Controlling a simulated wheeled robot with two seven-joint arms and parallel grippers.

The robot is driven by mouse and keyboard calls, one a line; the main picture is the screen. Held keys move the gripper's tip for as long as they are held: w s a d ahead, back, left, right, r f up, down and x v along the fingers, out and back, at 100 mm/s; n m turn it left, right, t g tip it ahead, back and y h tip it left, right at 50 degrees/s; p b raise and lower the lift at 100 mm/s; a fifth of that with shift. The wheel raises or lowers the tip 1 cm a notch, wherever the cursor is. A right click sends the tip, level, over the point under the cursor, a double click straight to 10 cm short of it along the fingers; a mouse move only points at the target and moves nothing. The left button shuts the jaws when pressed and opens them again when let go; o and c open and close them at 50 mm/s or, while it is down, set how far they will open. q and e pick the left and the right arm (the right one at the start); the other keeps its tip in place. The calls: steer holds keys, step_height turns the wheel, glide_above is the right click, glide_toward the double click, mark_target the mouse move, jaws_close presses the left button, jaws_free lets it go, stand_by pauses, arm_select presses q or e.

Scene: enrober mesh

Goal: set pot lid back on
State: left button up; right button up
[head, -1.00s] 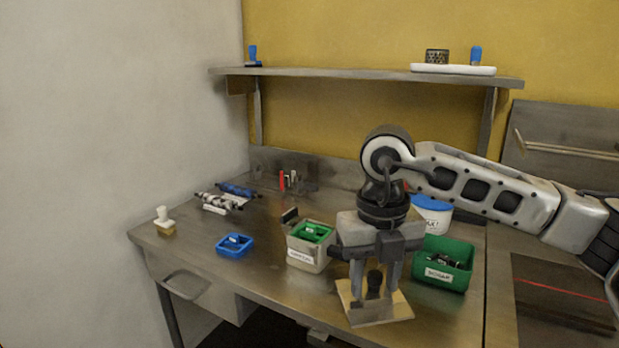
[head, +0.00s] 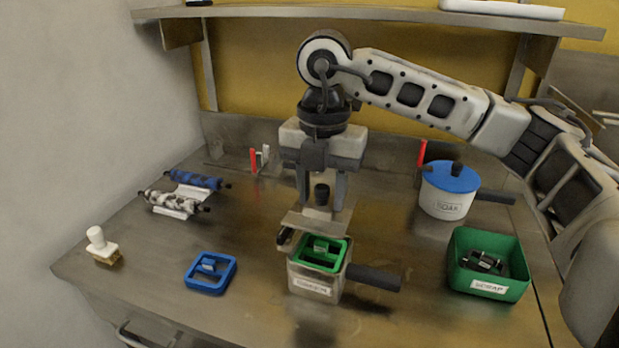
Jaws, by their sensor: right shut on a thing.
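My right gripper (head: 321,190) is shut on the black knob (head: 322,194) of a square metal lid (head: 312,222), with one finger on each side. The lid looks roughly level, in the air over or just behind the back edge of a square grey pot (head: 310,283). I cannot tell its exact height. The pot is open, has a black handle to the right and a label on its front. A green frame (head: 335,262) sits in its mouth. My left gripper is not in view.
A white pot with a blue lid (head: 452,177) stands at back right. A green bin (head: 490,290) holding dark pieces is at right. A blue frame (head: 209,272), a white-handled brush (head: 101,246) and rollers (head: 178,197) lie to the left. A shelf (head: 380,14) spans above.

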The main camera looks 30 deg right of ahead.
mark_target(323, 204)
steer(key=shift+s, duration=0.25)
steer(key=shift+f+b, duration=0.45)
step_height(323, 204, down, 2)
steer(key=shift+f+b, duration=0.25)
steer(key=shift+b, duration=0.8)
steer(key=shift+f+b, duration=0.55)
steer(key=shift+f, duration=0.15)
steer(key=shift+f+b, duration=0.55)
steer(key=shift+f, duration=0.15)
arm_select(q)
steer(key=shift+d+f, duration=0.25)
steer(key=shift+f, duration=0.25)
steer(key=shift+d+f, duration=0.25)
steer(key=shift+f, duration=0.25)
arm_select(e)
steer(key=shift+w+f, duration=0.1)
arm_select(q)
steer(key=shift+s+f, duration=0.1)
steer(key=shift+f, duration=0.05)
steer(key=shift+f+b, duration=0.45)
steer(key=shift+b, duration=0.1)
arm_select(e)
steer(key=shift+f, duration=0.6)
